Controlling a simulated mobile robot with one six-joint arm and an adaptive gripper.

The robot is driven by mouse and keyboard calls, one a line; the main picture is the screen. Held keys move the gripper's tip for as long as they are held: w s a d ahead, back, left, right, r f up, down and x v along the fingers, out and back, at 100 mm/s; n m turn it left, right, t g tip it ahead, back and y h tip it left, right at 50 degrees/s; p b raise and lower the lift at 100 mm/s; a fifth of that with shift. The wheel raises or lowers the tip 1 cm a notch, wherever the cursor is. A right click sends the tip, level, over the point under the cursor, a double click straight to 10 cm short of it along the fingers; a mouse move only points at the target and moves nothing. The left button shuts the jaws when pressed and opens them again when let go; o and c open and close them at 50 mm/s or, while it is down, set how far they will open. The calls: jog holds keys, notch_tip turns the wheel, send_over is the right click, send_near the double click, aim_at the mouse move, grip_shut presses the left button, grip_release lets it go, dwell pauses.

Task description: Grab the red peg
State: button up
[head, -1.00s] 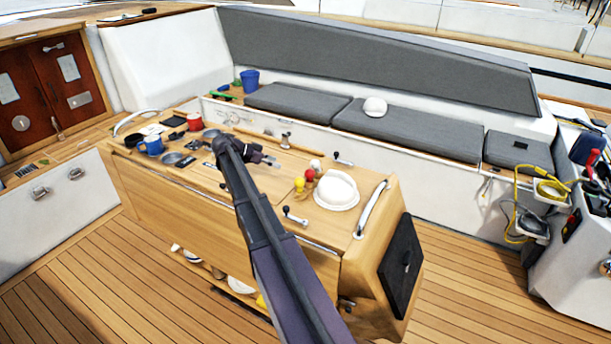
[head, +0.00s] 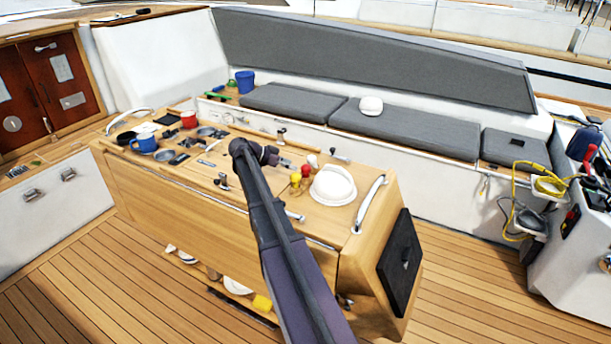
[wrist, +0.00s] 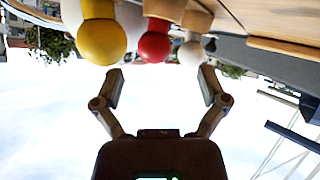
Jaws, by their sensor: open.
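The red peg (head: 305,171) has a round red head and stands on the wooden table between a yellow peg (head: 295,180) and a white peg (head: 312,160). In the head view my gripper (head: 286,162) points right toward the pegs.
A white domed object (head: 333,186) stands just right of the pegs, close by. A blue mug (head: 145,143), a red mug (head: 189,119) and dark dishes crowd the table's left end. Metal cleats (head: 340,155) and a handrail (head: 370,203) rise from the table.

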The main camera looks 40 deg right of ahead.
aim_at(306, 169)
jog(key=shift+s+d, duration=0.1)
jog(key=shift+d, duration=0.05)
jog(key=shift+s+b+x, duration=0.25)
jog(key=shift+b+x, duration=0.75)
jog(key=shift+x, duration=1.55)
jog(key=shift+r, duration=0.1)
jog(key=c, duration=1.1)
